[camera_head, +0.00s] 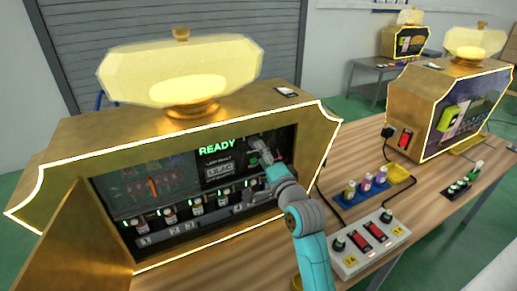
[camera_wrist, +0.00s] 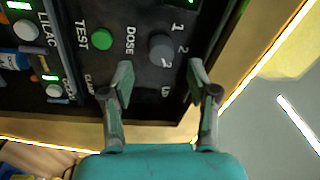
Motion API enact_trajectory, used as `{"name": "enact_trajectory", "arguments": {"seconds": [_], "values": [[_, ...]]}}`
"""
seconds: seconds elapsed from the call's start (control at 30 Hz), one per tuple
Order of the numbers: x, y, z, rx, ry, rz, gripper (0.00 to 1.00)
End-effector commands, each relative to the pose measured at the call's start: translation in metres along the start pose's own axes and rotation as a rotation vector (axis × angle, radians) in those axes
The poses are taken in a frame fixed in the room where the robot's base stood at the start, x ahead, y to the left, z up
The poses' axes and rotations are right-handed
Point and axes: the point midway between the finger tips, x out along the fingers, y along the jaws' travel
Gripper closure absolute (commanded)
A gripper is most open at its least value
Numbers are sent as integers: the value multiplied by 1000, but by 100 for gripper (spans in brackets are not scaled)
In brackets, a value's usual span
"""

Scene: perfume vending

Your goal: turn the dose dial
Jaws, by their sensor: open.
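The dose dial (camera_wrist: 161,50) is a dark grey round knob on the black panel. The word DOSE is beside it and the numbers 1, 2 and 3 are around it in the wrist view. My gripper (camera_wrist: 160,74) is open, with one fingertip to each side of the dial's line in that view. Nothing is between the fingers but panel and dial; I cannot tell whether the tips touch the panel. In the head view, my gripper (camera_head: 261,150) is at the right part of the machine's panel and hides the dial.
A green TEST button (camera_wrist: 102,39) is beside the dial. The gold machine (camera_head: 80,140) has a lit READY display (camera_head: 217,147) and an open door (camera_head: 85,240) at left. A switch box (camera_head: 368,243) and a small bottle tray (camera_head: 366,187) stand on the wooden table to the right.

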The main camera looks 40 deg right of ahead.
Motion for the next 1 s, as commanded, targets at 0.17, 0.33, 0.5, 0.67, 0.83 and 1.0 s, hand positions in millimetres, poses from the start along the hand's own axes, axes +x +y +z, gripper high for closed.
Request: {"name": "enact_trajectory", "arguments": {"seconds": [0.17, 0.33, 0.5, 0.67, 0.83, 1.0], "values": [[-36, 1, 0, 1, 1, 3, 41], [-60, 1, 0, 1, 0, 2, 41], [-74, 1, 0, 1, 1, 2, 41], [-78, 0, 0, 0, 0, 1, 41], [-78, 0, 0, 0, 0, 1, 41], [-78, 0, 0, 1, 0, 1, 41]]}}
